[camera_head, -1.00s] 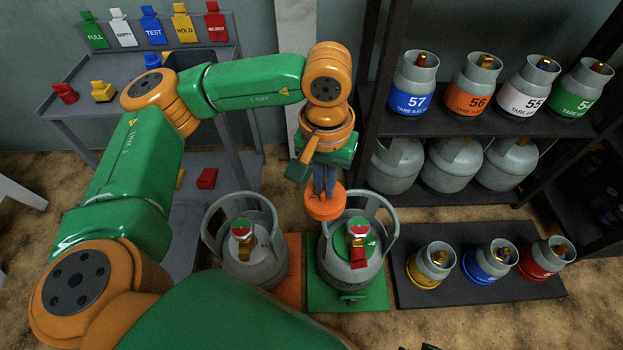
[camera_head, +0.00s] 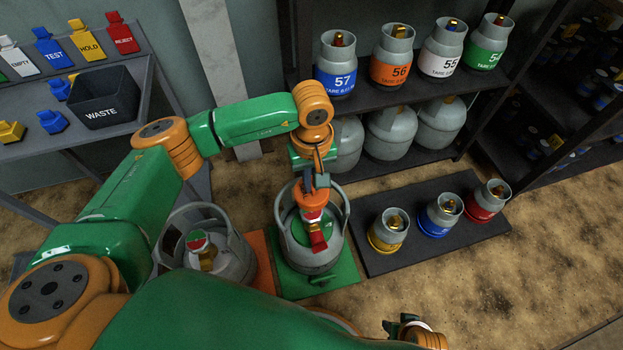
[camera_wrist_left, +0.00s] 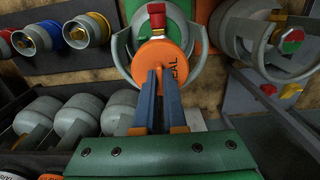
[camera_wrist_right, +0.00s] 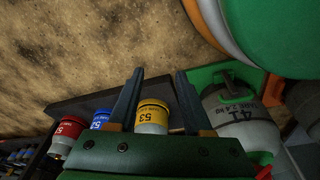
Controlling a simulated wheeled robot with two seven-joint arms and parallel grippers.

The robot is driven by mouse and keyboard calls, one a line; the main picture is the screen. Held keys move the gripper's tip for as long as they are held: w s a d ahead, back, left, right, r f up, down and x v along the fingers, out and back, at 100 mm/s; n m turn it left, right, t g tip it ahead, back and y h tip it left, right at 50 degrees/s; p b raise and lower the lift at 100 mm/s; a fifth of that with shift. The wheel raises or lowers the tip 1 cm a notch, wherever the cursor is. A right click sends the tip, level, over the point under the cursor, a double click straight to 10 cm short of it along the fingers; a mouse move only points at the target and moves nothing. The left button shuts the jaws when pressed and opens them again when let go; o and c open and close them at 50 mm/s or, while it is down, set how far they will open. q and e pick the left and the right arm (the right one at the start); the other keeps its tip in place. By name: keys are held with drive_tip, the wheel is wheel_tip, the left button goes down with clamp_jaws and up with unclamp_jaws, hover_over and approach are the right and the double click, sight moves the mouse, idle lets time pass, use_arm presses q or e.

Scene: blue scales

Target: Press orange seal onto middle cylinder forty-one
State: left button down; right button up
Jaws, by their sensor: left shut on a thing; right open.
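The grey cylinder forty-one (camera_head: 288,238) stands upright on a green mat (camera_head: 335,275), with a red-topped valve inside its collar; its number shows in the right wrist view (camera_wrist_right: 240,122). My left gripper (camera_head: 315,184) is shut on the round orange seal (camera_head: 311,199). The seal is over the cylinder's collar, close to the valve. In the left wrist view the seal (camera_wrist_left: 172,62) is a flat disc between the fingertips, covering part of the cylinder top; I cannot tell whether they touch. My right gripper (camera_wrist_right: 159,74) is open and empty, low at the front right of the head view.
A second grey cylinder (camera_head: 225,255) stands close on the left, on an orange mat. Small yellow, blue and red cylinders stand on a dark mat (camera_head: 440,250) to the right. Shelves with cylinders are behind. A black waste bin (camera_head: 103,98) sits on the left bench.

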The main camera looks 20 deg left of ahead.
use_arm(q)
wheel_tip(320, 180, down, 3)
drive_tip(key=b, duration=0.2)
drive_tip(key=shift+f+b, duration=0.1)
drive_tip(key=shift+b, duration=0.2)
wheel_tip(320, 180, down, 3)
drive_tip(key=b, duration=0.2)
drive_tip(key=shift+b, duration=0.3)
use_arm(e)
wheel_tip(320, 180, up, 11)
drive_tip(key=w+t, duration=0.1)
drive_tip(key=w, duration=0.1)
use_arm(q)
drive_tip(key=shift+f+b, duration=0.5)
drive_tip(key=shift+b, duration=0.15)
drive_tip(key=shift+f, duration=0.1)
use_arm(e)
drive_tip(key=w+a+r+t+y, duration=0.1)
drive_tip(key=w+a+r+t, duration=0.2)
drive_tip(key=w+r+t, duration=0.3)
drive_tip(key=shift+w, duration=1.9)
use_arm(q)
drive_tip(key=shift+b, duration=0.55)
use_arm(e)
drive_tip(key=shift+a+f, duration=0.1)
drive_tip(key=shift+f, duration=0.45)
